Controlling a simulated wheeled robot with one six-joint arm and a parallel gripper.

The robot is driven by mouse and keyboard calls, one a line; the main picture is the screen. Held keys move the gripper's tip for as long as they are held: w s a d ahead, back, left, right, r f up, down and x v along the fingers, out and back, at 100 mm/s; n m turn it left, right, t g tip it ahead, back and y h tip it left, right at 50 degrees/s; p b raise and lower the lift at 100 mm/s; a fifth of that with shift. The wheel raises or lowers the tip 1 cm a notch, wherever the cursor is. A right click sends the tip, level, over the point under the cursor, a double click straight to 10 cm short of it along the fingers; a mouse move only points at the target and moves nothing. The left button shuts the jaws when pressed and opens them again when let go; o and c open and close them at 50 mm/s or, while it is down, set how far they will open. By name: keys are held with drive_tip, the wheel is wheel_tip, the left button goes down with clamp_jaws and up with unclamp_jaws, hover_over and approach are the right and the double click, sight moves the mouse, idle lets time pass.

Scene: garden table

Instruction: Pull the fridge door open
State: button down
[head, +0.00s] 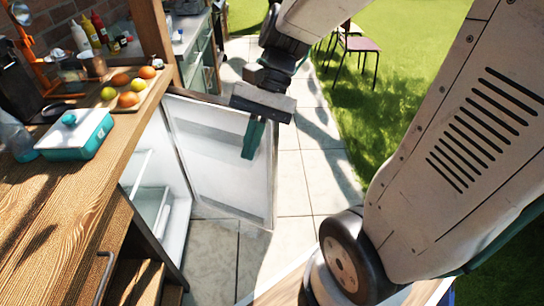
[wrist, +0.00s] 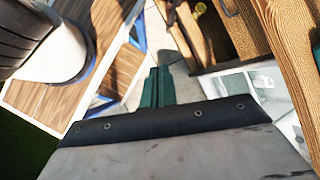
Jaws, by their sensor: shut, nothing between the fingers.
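The fridge (head: 157,201) is under the wooden counter, and its white inside with shelves shows. Its door (head: 222,160) stands wide open, swung out over the paving with the inner face towards the head camera. My gripper (head: 253,138) has its teal fingers pointing down, in front of the upper right part of the door's inner face in the head view. I cannot tell whether they touch it. In the wrist view the two fingers (wrist: 158,88) are together and empty. White parts of the fridge (wrist: 272,97) show at the right there. The door handle is hidden.
The counter (head: 50,200) holds a teal and white dish (head: 75,134) and a board with fruit (head: 128,99). A wooden post (head: 152,45) rises near the door. Paving (head: 295,175) is clear right of the door. Chairs (head: 357,45) stand on the grass behind.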

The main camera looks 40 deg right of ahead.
drive_tip(key=w+d+f+m+t+y, duration=0.2)
drive_tip(key=w+f+m+y, duration=0.45)
drive_tip(key=w+m, duration=0.35)
drive_tip(key=m+t+h, duration=0.8)
drive_tip(key=m+t, duration=1)
drive_tip(key=m, duration=1.3)
approach(261, 151)
drive_tip(key=w+a, duration=0.1)
drive_tip(key=a, duration=0.2)
drive_tip(key=w+a, duration=0.1)
drive_tip(key=a, duration=0.1)
drive_tip(key=shift+w+f, duration=0.1)
drive_tip(key=shift+w, duration=0.2)
drive_tip(key=shift+w+d, duration=0.35)
drive_tip(key=shift+d, duration=0.25)
drive_tip(key=shift+w+d, duration=0.35)
drive_tip(key=shift+d, duration=0.25)
drive_tip(key=shift+w+d, duration=0.4)
drive_tip(key=shift+d, duration=0.2)
